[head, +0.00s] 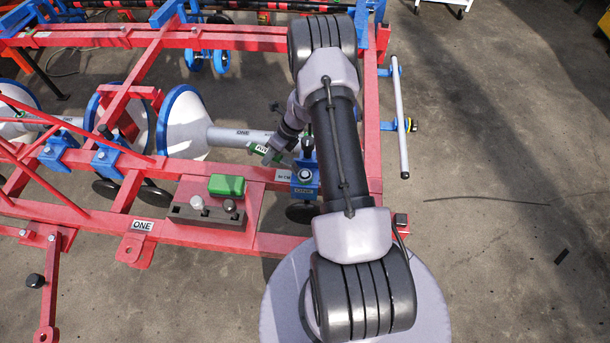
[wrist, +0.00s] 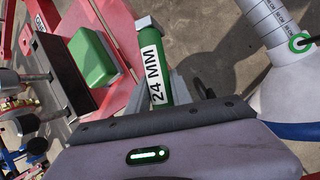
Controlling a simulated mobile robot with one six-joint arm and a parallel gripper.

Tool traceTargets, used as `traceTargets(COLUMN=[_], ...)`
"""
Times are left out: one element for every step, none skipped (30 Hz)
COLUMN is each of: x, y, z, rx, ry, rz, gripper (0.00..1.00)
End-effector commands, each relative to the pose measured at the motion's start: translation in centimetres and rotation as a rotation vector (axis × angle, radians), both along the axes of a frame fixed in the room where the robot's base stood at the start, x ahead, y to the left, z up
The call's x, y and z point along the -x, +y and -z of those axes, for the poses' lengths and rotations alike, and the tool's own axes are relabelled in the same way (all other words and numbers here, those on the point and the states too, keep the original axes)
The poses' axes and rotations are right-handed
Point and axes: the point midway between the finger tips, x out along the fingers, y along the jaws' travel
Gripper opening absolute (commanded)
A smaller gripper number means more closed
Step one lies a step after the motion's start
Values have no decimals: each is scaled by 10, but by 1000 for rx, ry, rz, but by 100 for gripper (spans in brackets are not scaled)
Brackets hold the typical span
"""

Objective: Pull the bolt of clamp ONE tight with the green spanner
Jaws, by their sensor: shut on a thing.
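The green spanner (head: 258,149) is in my gripper (head: 274,152), above the red frame. In the wrist view the spanner (wrist: 150,62) points away from the jaws, with a white "24 MM" label and a grey end. My gripper (wrist: 170,97) is shut on its shaft. Clamp ONE (head: 305,191) is a blue block on the red frame rail, just right of and below my gripper in the head view, with a label on its front. A silver bolt head (head: 304,174) shows on it. My arm hides part of the clamp's right side. The spanner appears apart from the bolt.
A green block (head: 227,185) and a dark holder (head: 190,214) with upright pieces stand on a red plate left of the clamp. Other blue clamps (head: 106,160) sit further left. Open floor lies right.

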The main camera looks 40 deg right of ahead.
Motion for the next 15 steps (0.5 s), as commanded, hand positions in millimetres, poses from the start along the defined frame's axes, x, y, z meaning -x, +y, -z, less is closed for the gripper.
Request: traceTargets(x=[0,1,1,1,1,1,1,1,1,1,1,1,1,1,1], y=[2,3,3,3,3,3,3,3,3,3,3,3,3,3,3], z=[-1,-1,-1,-1,-1,-1,-1,-1,-1,-2,-3,-5,-7,-9,-12], rx=[-1,-1,-1,0,0,0,0,0,0,0,0,0,0,0,0], ry=[0,0,0,0,0,0,0,0,-1,-1,-1,-1,-1,-1,-1], rz=[-12,-21,-27,-28,-28,-28,-28,-28,-29,-29,-29,-29,-29,-29,-29], gripper=[0,0,0,0,0,0,0,0,0,0,0,0,0,0,0])
